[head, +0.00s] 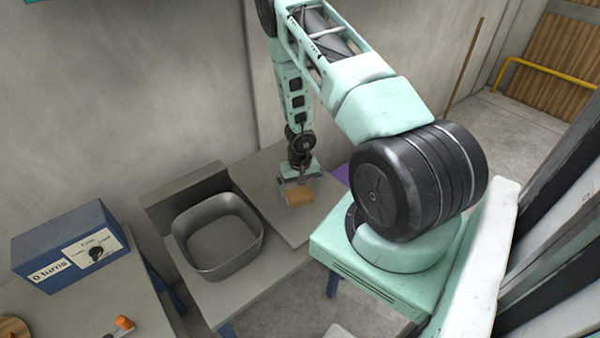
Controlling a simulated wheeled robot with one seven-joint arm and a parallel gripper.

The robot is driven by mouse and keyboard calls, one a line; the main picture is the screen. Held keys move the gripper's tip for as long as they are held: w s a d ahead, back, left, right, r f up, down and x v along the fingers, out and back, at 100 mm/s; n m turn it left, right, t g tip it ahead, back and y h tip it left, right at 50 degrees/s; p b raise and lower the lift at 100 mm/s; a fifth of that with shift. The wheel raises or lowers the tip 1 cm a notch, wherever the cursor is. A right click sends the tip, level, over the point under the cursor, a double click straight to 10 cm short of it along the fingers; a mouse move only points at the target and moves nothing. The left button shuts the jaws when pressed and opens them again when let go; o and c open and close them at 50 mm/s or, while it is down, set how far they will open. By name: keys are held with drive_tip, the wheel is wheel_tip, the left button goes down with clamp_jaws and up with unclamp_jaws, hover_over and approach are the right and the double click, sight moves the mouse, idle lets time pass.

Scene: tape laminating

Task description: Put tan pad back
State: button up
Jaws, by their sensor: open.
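The tan pad (299,197) is a small block on the grey table top right of the basin. My gripper (297,183) is directly above and at the pad, pointing down, with its fingers around or close against the pad's upper part. The jaws are open. Whether the fingers touch the pad is too small to tell. Part of the pad's top is hidden by the gripper.
A grey basin (181,234) stands left of the pad. A purple item (342,174) lies right of the pad, partly hidden by my arm. A blue box with a dial (66,243) and an orange-handled item (124,323) are at the left. A wall stands close behind.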

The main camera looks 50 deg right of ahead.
sight(300, 193)
wheel_tip(300, 193, up, 11)
drive_tip(key=p, duration=0.1)
drive_tip(key=w+a+r+n+y, duration=0.1)
drive_tip(key=a+r+n, duration=0.1)
drive_tip(key=a+r, duration=0.5)
drive_tip(key=w+a+r+n+y, duration=0.1)
drive_tip(key=a+r+n, duration=0.15)
drive_tip(key=a, duration=0.85)
drive_tip(key=w+a+r+n+y, duration=0.1)
drive_tip(key=a+r+n, duration=0.1)
drive_tip(key=a+r, duration=0.5)
drive_tip(key=s+a+r+n, duration=0.2)
drive_tip(key=s+a, duration=0.1)
drive_tip(key=a, duration=0.3)
drive_tip(key=s+a+r+n, duration=0.1)
drive_tip(key=s+a+r, duration=0.2)
drive_tip(key=a, duration=0.2)
drive_tip(key=s+a+r+n+h, duration=0.1)
drive_tip(key=s+a+r+n, duration=0.1)
drive_tip(key=s, duration=0.5)
drive_tip(key=s+a+r+n+h, duration=0.1)
drive_tip(key=s+a+r+n, duration=0.1)
drive_tip(key=s, duration=0.5)
drive_tip(key=shift+a+r+n, duration=0.3)
drive_tip(key=shift+r+n, duration=0.35)
drive_tip(key=shift+r, duration=0.2)
wheel_tip(300, 193, down, 12)
drive_tip(key=b, duration=1.2)
drive_tip(key=shift+f, duration=0.25)
